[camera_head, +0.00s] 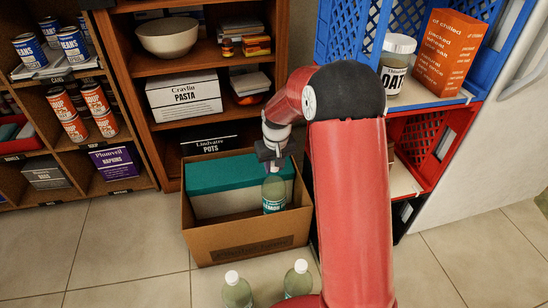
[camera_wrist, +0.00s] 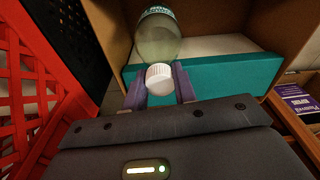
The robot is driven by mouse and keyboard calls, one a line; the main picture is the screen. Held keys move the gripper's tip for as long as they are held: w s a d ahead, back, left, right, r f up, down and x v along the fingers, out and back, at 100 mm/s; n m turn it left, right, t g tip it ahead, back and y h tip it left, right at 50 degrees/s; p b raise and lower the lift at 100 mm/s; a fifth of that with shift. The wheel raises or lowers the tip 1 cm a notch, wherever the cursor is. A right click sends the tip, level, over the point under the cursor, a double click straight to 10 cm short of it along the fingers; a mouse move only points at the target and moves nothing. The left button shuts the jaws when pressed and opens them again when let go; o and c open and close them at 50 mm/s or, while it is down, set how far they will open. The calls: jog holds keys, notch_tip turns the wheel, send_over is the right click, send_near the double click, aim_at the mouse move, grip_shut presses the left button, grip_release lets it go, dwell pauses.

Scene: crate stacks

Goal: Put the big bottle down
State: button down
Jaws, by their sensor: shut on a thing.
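The bottle (camera_head: 273,193), clear with a teal label, is upright inside the cardboard box (camera_head: 247,242) at the box's right side. My gripper (camera_head: 274,165) is above it and shut on its top. In the wrist view, the gripper's fingers (camera_wrist: 158,92) stand on both sides of the white cap, and the bottle body (camera_wrist: 158,38) reaches down into the box. Whether its base touches the box floor is hidden. Two similar bottles with white caps stand on the floor in front of the box, one on the left (camera_head: 237,291) and one on the right (camera_head: 298,279).
A teal and white carton (camera_head: 222,184) lies in the box beside the bottle. Wooden shelves (camera_head: 180,125) stand behind. Stacked blue (camera_head: 335,30) and red (camera_head: 434,170) crates stand at right, close to my arm. Tiled floor at left is clear.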

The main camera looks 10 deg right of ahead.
aim_at(274, 175)
jog(key=shift+f+b, duration=0.45)
jog(key=shift+f, duration=1.65)
jog(key=c, duration=1.1)
grip_release()
notch_tip(274, 175, up, 12)
jog(key=s+p, duration=0.2)
jog(key=s+r+t, duration=0.2)
jog(key=s+r, duration=1)
jog(key=s, duration=0.5)
jog(key=s+r+m+t, duration=0.1)
jog(key=s, duration=0.5)
jog(key=s+t, duration=0.1)
jog(key=s, duration=0.5)
jog(key=shift+s+r, duration=0.2)
jog(key=shift+r, duration=0.1)
